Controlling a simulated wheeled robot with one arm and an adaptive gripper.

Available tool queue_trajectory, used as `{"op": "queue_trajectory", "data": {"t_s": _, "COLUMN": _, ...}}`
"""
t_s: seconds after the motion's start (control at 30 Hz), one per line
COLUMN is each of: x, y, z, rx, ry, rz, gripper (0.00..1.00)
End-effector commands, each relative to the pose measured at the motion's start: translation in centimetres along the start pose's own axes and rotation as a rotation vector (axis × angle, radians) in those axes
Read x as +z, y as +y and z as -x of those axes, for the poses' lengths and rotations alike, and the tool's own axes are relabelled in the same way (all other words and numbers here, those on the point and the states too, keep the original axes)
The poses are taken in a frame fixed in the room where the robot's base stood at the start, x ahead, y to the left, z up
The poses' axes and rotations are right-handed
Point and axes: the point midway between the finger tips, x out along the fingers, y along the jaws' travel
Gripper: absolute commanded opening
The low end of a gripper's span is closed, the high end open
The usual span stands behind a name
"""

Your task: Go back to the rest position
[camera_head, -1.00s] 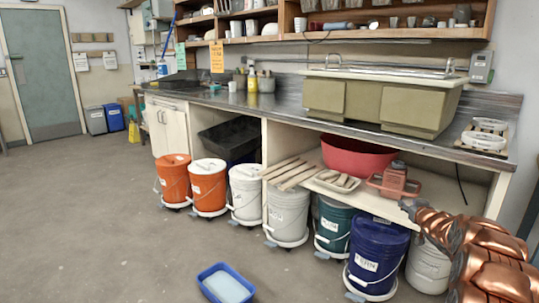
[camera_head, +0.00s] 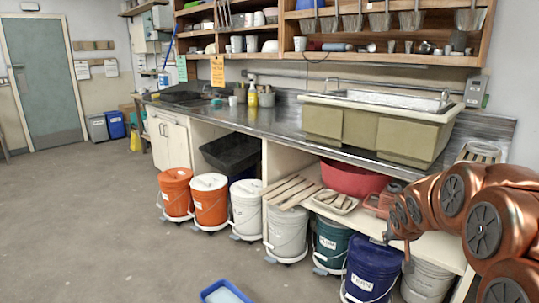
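My copper-coloured arm (camera_head: 455,200) fills the right side, arching leftward in front of the counter's right end. Its far end with my gripper (camera_head: 398,238) is small and partly covered by my own links, by the lower shelf edge above the blue bucket. I cannot make out its fingers or whether it holds anything. The blue bucket (camera_head: 370,268) and the teal bucket (camera_head: 331,243) stand under the shelf on wheeled bases. A grey bucket (camera_head: 428,282) is partly hidden at lower right.
Orange buckets (camera_head: 175,192) and pale buckets (camera_head: 245,208) line the counter front. A red basin (camera_head: 352,178), wooden slats (camera_head: 290,190) and a tray (camera_head: 335,201) lie on the lower shelf. A blue tub (camera_head: 225,293) sits on the floor. The floor at left is clear.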

Motion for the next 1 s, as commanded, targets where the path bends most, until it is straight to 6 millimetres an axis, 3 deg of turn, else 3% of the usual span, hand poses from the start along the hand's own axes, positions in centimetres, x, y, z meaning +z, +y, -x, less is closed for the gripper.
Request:
{"op": "queue_trajectory", "data": {"t_s": 0.03, "x": 0.5, "y": -0.3, "z": 2.5, "rx": -0.002, "ry": -0.034, "rz": 0.005, "gripper": 0.44}}
{"op": "queue_trajectory", "data": {"t_s": 0.27, "x": 6.7, "y": -2.1, "z": 10.7, "rx": -0.022, "ry": -0.223, "rz": 0.04, "gripper": 0.44}}
{"op": "queue_trajectory", "data": {"t_s": 0.7, "x": 20.5, "y": -4.5, "z": 27.3, "rx": -0.112, "ry": -0.603, "rz": 0.129, "gripper": 0.44}}
{"op": "queue_trajectory", "data": {"t_s": 0.9, "x": 25.8, "y": -5.1, "z": 33.5, "rx": -0.168, "ry": -0.742, "rz": 0.166, "gripper": 0.44}}
{"op": "queue_trajectory", "data": {"t_s": 1.0, "x": 27.6, "y": -5.2, "z": 35.3, "rx": -0.187, "ry": -0.792, "rz": 0.179, "gripper": 0.44}}
